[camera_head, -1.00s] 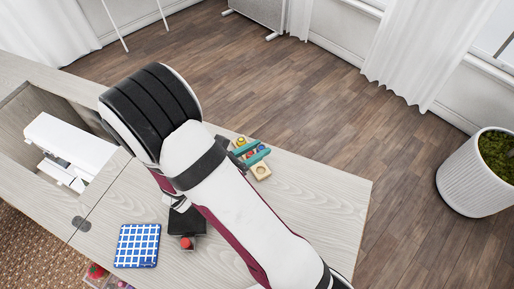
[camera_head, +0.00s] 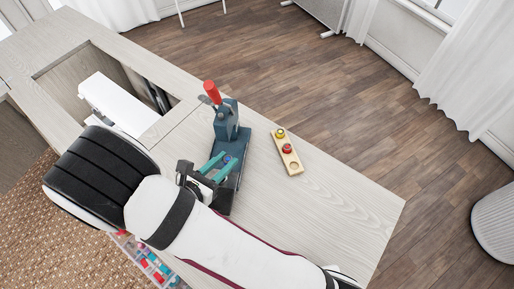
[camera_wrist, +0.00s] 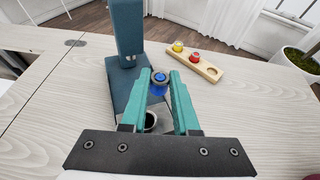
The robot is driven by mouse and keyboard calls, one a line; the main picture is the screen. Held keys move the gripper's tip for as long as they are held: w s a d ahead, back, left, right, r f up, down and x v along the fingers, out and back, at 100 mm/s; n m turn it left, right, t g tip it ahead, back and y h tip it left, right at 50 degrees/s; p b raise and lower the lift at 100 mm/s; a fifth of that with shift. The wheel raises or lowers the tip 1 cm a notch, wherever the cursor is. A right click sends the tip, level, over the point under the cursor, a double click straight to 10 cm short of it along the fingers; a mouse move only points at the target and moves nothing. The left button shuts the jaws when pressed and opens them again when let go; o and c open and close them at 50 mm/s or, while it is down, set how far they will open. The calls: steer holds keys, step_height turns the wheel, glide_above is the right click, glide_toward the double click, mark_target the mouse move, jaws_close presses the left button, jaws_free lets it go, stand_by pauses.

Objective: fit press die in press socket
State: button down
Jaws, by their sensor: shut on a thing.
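The press is dark blue with a red handle (camera_head: 211,90); its upright body (camera_head: 226,121) stands on a flat base (camera_head: 223,200). My gripper (camera_head: 216,163) has teal fingers and is shut on a small blue press die (camera_wrist: 159,86) at its fingertips. The die also shows in the head view (camera_head: 228,158). The gripper is over the press base, in front of the upright body. In the wrist view a dark round opening with a pale rim (camera_wrist: 150,121), seemingly the press socket, shows between the fingers, nearer the wrist than the die. I cannot tell the die's height above the base.
A wooden holder (camera_head: 293,165) right of the press carries a yellow die (camera_head: 280,134) and a red die (camera_head: 287,148), with one empty hole. A white sewing machine (camera_head: 118,104) sits in the cabinet recess at left. The table right of the holder is clear.

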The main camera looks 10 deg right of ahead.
steer(key=shift+s+a+f+n+t+y, duration=0.15)
steer(key=shift+s+a+n+t, duration=0.1)
steer(key=shift+a, duration=0.35)
steer(key=shift+s+a+n+t+y, duration=0.15)
steer(key=shift+s+a, duration=0.1)
steer(key=shift+a, duration=0.35)
steer(key=shift+a+f, duration=0.15)
steer(key=shift+f, duration=2.05)
steer(key=shift+f, duration=0.55)
steer(key=c, duration=0.6)
jaws_free()
steer(key=v, duration=1.6)
steer(key=shift+r, duration=0.1)
